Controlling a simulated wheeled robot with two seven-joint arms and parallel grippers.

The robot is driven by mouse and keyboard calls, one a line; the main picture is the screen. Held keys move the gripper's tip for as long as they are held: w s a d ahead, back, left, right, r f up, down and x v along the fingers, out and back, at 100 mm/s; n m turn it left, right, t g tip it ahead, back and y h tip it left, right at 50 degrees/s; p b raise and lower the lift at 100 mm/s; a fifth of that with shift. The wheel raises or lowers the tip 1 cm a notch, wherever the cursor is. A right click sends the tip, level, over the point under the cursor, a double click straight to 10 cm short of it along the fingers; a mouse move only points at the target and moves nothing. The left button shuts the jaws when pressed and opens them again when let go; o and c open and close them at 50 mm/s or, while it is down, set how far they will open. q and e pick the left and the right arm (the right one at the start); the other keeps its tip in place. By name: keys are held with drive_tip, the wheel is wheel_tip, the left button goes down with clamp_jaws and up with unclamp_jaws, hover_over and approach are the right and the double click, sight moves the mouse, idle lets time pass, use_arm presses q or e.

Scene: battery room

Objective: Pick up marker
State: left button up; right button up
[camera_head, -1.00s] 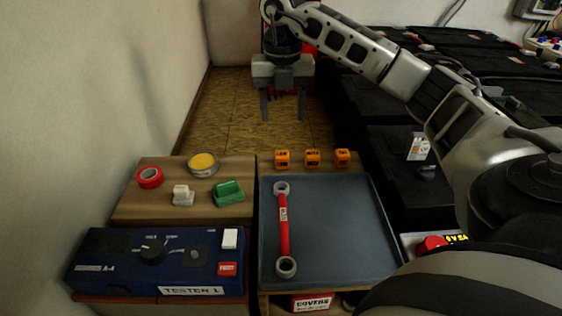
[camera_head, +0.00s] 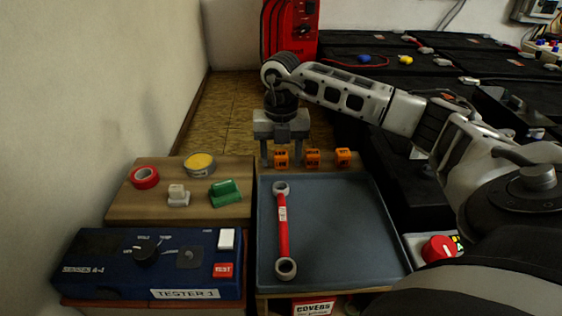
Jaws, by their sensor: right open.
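Three small orange blocks with dark lettering, which look like the markers, stand in a row on the wooden top behind the tray: a left one (camera_head: 281,158), a middle one (camera_head: 312,158) and a right one (camera_head: 343,157). My right gripper (camera_head: 284,160) points down with its two fingers apart. In the picture the left block shows between the fingertips. I cannot tell whether the fingers are around it or just behind it. The right finger's lower end is close to the middle block. My left gripper is not in view.
A blue-grey tray (camera_head: 340,232) holds a red-handled wrench (camera_head: 283,228). To its left are red tape (camera_head: 145,177), a yellow-topped tin (camera_head: 200,164), a white piece (camera_head: 179,196), a green piece (camera_head: 225,193) and a blue tester (camera_head: 146,264). Black batteries stand at right.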

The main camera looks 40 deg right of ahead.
drive_tip(key=c, duration=1)
drive_tip(key=shift+c, duration=0.2)
drive_tip(key=shift+r, duration=0.2)
